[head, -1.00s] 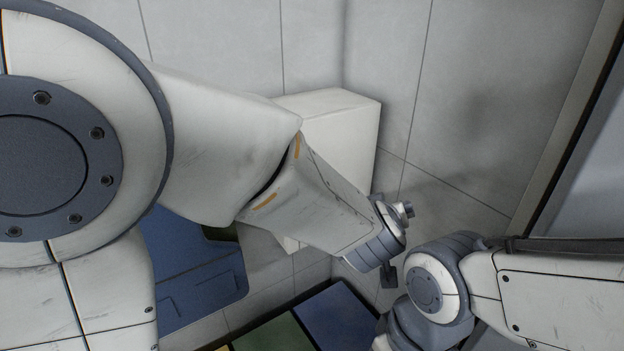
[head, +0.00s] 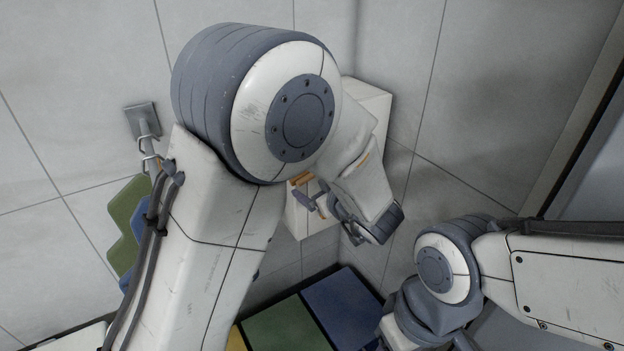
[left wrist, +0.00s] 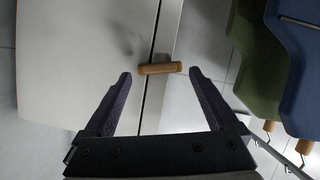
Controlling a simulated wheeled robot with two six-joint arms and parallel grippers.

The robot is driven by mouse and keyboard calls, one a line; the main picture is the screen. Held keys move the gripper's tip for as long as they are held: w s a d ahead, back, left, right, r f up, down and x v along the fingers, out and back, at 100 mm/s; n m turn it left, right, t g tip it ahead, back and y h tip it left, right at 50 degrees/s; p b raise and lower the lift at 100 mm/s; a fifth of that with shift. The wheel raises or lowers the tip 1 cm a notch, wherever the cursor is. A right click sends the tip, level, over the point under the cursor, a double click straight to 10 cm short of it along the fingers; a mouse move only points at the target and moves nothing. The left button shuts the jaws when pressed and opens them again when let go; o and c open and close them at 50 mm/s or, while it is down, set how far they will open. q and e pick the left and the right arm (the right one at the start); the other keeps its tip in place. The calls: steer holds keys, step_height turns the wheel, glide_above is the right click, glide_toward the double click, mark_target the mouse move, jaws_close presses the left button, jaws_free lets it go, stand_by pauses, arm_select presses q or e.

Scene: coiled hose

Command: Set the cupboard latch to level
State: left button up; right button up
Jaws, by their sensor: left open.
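The cupboard (head: 368,100) is a pale box on the tiled wall, partly hidden behind my left arm in the head view. Its front also shows in the left wrist view (left wrist: 75,60). The latch (left wrist: 160,68) is a small wooden-coloured bar in the left wrist view, lying crosswise over the seam near the cupboard's edge. My left gripper (left wrist: 160,73) is open, with one fingertip on either side of the latch's ends and gaps showing. In the head view the left gripper (head: 312,197) is at the cupboard's front. My right gripper is out of view.
Green (head: 124,212) and blue panels hang below a wall hook plate (head: 141,120), left of the cupboard. They show in the left wrist view (left wrist: 298,75) with wooden handles, right of the gripper. Coloured mats (head: 340,305) lie below the cupboard. My right arm is at lower right.

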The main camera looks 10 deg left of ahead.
arm_select(q)
steer(key=shift+x, duration=1)
steer(key=shift+c, duration=0.3)
steer(key=c, duration=1.3)
steer(key=m+g+y+p, duration=0.1)
steer(key=m+p, duration=0.1)
steer(key=p, duration=0.5)
steer(key=shift+w+d, duration=0.15)
steer(key=o, duration=1.4)
steer(key=shift+c, duration=0.2)
